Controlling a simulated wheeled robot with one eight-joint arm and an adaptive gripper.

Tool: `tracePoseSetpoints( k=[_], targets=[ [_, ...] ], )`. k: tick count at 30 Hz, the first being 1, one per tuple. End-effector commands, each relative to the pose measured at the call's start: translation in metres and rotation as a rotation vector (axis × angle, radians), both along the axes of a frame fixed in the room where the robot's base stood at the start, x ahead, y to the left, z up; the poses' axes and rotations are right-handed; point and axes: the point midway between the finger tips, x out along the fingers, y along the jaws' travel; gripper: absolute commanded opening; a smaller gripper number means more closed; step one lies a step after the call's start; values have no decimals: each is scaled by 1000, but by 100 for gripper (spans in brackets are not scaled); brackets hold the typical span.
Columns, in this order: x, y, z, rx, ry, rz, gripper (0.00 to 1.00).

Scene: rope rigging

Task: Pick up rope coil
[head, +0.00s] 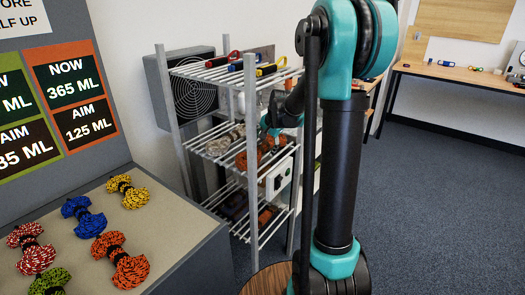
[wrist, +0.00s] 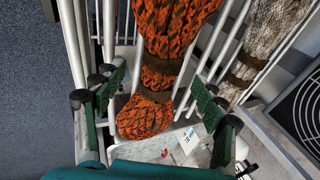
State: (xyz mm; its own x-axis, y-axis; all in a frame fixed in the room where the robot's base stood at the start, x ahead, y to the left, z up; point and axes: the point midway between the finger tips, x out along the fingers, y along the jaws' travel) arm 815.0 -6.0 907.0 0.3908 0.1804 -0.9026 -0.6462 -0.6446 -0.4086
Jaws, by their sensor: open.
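An orange and black rope coil (wrist: 158,75) with dark bands around it lies on the wire rack's middle shelf. In the head view the orange coil (head: 247,160) is partly hidden by my arm. My gripper (wrist: 157,90) is open, with one green-padded finger on each side of the coil's narrower banded part. Gaps show between the pads and the rope. In the head view my gripper (head: 272,128) reaches into the rack and is small and partly hidden. A grey-white rope coil (wrist: 262,40) lies beside the orange one, outside the fingers.
The white wire rack (head: 163,100) has grey posts and close shelf bars around my gripper. Tools lie on its top shelf, and a white box (head: 279,178) stands at its front. Several coloured coils, including a blue one (head: 84,216), lie on a bench (head: 165,215) at left.

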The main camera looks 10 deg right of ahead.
Motion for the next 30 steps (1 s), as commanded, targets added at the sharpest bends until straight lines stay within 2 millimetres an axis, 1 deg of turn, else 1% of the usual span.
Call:
tracePoseSetpoints(
  k=[7, 8, 24, 25, 30],
  targets=[
    [0, 0, -2, 0, 0, 0, 71],
    [0, 0, -2, 0, 0, 0, 68],
    [0, 0, -2, -1, 1, 0, 1],
    [0, 0, -2, -1, 1, 0, 0],
    [0, 0, -2, -1, 1, 0, 0]
  ],
)
